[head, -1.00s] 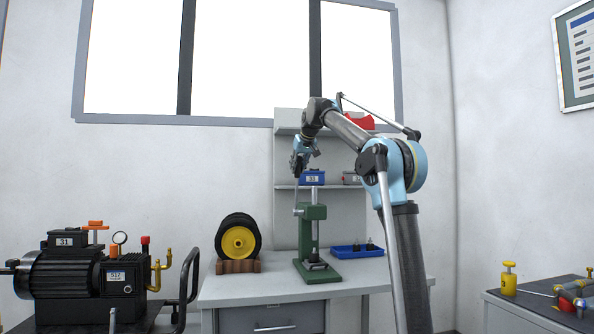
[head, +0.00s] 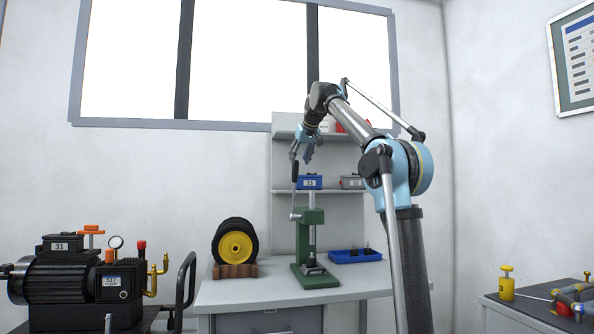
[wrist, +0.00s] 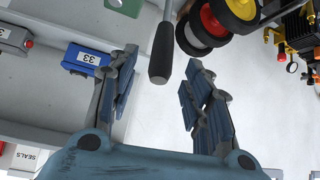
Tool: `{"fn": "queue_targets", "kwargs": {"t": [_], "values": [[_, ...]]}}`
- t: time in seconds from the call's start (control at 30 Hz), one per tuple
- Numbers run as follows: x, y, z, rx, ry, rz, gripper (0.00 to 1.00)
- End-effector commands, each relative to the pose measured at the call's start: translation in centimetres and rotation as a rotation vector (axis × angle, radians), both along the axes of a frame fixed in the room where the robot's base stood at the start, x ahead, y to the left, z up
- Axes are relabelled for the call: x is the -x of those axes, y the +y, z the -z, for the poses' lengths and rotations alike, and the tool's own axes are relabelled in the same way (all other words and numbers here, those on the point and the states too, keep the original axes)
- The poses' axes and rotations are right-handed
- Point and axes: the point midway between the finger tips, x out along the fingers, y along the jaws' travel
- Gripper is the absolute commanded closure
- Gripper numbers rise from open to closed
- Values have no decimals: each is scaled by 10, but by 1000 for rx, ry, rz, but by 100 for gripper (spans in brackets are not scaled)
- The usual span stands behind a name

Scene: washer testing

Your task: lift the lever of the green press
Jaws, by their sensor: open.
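The green press (head: 315,252) stands on the grey bench. Its lever (head: 294,200) is a thin rod at the press's left side, pointing up and ending in a dark handle (head: 295,172). My gripper (head: 302,154) is open just above the handle's top, pointing down. In the wrist view, the black handle (wrist: 162,50) reaches into the gap between the spread blue fingers of my gripper (wrist: 161,62). The fingers look clear of it on both sides. Most of the press is outside the wrist view.
A blue box (head: 310,182) marked 33 sits on the shelf (head: 345,209) behind the press. A blue tray (head: 355,256) is right of the press. A black and yellow wheel (head: 236,247) rests on a wooden stand at left. A pump (head: 75,290) stands farther left.

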Motion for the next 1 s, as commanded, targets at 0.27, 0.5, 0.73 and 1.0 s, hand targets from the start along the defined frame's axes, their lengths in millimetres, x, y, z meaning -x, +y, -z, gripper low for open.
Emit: {"fn": "queue_targets", "kwargs": {"t": [0.27, 0.5, 0.73, 1.0], "values": [[23, -11, -25, 0, 0, 0, 55], [27, -12, -29, 1, 0, -1, 55], [27, -12, -29, 1, 0, -1, 55], [30, -17, -24, 2, 6, 5, 55]]}}
